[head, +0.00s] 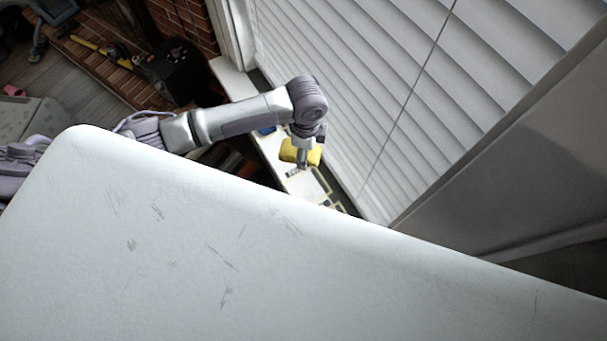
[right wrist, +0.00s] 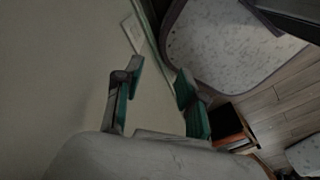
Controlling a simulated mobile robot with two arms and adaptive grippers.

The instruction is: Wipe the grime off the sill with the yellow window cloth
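The yellow window cloth (head: 290,152) is at the white sill (head: 277,150) below the window, in the head view. My left gripper (head: 302,163) reaches down over the sill, and its narrow fingers look closed on the cloth, which shows on both sides of them. The arm hides part of the cloth and sill. I cannot make out the grime clearly. My right gripper (right wrist: 155,95) is open and empty in the right wrist view, in front of a plain beige surface, away from the cloth.
White blinds (head: 370,80) rise along the sill's right side. Yellow-edged flat items (head: 322,181) and a blue item (head: 266,131) are on the sill. A dark stove (head: 180,70) stands by the brick fireplace. In the right wrist view, a pale speckled cushioned surface (right wrist: 225,45) lies beyond the fingers.

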